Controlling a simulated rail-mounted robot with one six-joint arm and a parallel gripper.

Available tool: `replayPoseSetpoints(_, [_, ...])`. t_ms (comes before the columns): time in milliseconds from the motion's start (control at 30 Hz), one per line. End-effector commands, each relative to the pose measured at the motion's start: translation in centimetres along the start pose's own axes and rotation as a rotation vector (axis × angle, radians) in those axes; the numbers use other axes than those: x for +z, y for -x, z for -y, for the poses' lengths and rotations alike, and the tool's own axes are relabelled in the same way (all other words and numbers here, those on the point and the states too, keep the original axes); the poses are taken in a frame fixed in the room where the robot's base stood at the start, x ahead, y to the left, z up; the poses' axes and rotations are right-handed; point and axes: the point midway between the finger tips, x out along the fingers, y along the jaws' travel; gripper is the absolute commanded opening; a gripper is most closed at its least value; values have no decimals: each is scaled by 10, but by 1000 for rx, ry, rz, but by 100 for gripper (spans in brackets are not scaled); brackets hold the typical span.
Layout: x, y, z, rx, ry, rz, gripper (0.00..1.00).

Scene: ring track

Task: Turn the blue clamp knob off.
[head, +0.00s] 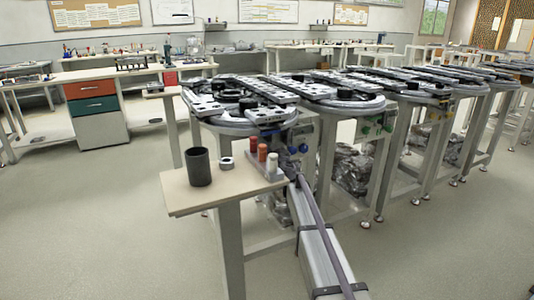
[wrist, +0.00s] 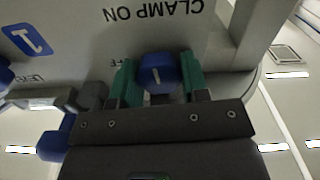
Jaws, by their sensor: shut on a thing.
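The blue clamp knob (wrist: 157,73) sits on a light panel (wrist: 85,45) in the wrist view. Its face carries a short white line that runs nearly up and down in the picture. My gripper (wrist: 159,80) has one teal finger on each side of the knob and is shut on it. The panel letters "CLAMP ON" show upside down above the knob. Part of the word "OFF" shows left of it, partly covered by the finger. In the head view, small blue parts show on the front of the nearest ring track stand, too small to tell the knob apart.
Another blue part (wrist: 52,146) and a grey lever-like piece (wrist: 45,98) lie close left of my gripper. In the head view, a small table (head: 225,200) holds a dark cup (head: 199,167), a metal nut (head: 227,163) and several small cylinders. Open floor lies left.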

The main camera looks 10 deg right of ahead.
Motion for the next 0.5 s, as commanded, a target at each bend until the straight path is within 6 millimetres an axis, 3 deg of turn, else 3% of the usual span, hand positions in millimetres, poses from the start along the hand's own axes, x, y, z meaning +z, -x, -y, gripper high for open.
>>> replayPoseSetpoints(500, [0,0,2,0,422,0,18])
